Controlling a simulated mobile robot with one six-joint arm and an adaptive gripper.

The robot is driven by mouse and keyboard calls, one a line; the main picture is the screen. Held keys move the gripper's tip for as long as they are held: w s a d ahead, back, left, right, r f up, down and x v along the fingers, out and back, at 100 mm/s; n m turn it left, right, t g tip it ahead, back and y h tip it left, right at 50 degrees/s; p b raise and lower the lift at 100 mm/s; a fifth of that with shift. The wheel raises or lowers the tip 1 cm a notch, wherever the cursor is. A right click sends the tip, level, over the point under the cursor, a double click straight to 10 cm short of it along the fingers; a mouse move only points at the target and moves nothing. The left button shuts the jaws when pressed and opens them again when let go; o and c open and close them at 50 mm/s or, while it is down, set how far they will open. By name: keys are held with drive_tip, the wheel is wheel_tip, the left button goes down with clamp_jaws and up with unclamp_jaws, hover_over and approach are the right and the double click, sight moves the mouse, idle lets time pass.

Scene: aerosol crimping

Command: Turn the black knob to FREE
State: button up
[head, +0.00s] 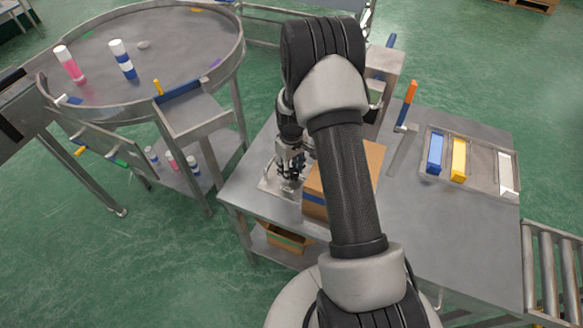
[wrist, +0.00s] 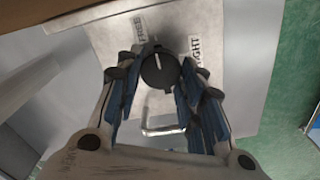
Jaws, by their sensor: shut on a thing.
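The black knob (wrist: 158,72) is between my fingertips in the wrist view. Its white line runs roughly straight up in that view, between the FREE label (wrist: 141,28) on the left and a partly hidden label ending in "GHT" (wrist: 195,46) on the right. My gripper (head: 289,172) is shut on the knob, low over the near left part of the table in the head view. The blue-padded fingers (wrist: 159,76) stand on either side of it. The light plate (wrist: 236,62) bears the knob and labels. In the head view my gripper hides the knob.
A cardboard box (head: 314,202) stands close to the right of my gripper. Farther right are an orange-handled tool (head: 408,100) and a tray (head: 480,157) with blue, yellow and white blocks. A round table (head: 95,92) with cans stands at left. A bent metal rod (wrist: 162,131) lies below the knob.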

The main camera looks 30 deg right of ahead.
idle(0.4)
drive_tip(key=o, duration=1.1)
drive_tip(key=shift+c, duration=0.2)
drive_tip(key=shift+r, duration=0.1)
wheel_tip(320, 180, up, 12)
